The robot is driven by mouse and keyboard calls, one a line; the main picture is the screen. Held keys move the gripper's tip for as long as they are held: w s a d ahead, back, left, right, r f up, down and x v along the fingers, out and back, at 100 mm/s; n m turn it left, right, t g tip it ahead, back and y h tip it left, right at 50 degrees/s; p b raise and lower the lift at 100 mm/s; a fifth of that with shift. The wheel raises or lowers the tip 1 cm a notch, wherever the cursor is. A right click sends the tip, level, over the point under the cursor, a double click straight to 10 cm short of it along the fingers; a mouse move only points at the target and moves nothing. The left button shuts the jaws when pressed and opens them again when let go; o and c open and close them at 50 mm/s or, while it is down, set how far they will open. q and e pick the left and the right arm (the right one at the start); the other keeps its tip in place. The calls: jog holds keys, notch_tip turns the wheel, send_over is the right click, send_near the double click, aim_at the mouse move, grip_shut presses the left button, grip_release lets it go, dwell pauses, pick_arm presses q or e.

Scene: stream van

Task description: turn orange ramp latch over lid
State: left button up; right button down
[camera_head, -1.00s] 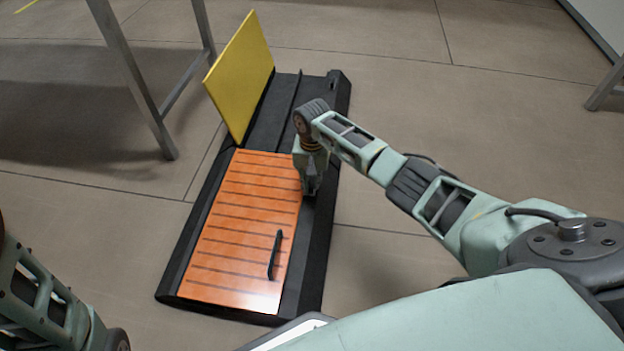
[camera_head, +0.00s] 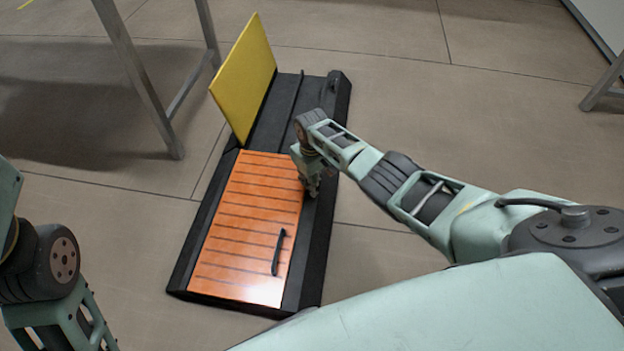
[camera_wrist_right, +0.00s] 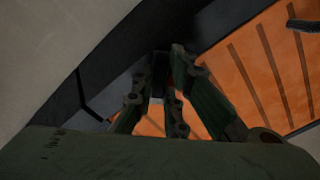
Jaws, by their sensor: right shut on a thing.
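The orange slatted lid (camera_head: 245,225) lies flat in the black ramp frame (camera_head: 322,245), with a black handle (camera_head: 279,252) near its front right. My right gripper (camera_head: 314,191) is at the lid's right edge, tilted over the frame. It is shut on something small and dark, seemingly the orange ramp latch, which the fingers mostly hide. In the right wrist view the fingers (camera_wrist_right: 166,75) close in beside the orange lid (camera_wrist_right: 262,65), and the latch's exact angle cannot be told. My left arm shows at the left edge, its gripper out of view.
A yellow panel (camera_head: 244,80) stands raised at the back half of the frame. Metal legs (camera_head: 140,75) stand on the floor at the left, another (camera_head: 605,85) at the far right. Floor around the ramp is clear.

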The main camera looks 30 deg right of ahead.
jog(key=n, duration=0.4)
jog(key=shift+s+a+n, duration=0.1)
jog(key=shift+a+n, duration=0.05)
jog(key=shift+n, duration=0.15)
jog(key=n, duration=0.4)
jog(key=shift+a+p, duration=0.1)
jog(key=shift+p, duration=0.25)
jog(key=shift+n, duration=0.4)
jog(key=c, duration=1.8)
grip_release()
jog(key=shift+o, duration=0.2)
notch_tip(320, 180, up, 12)
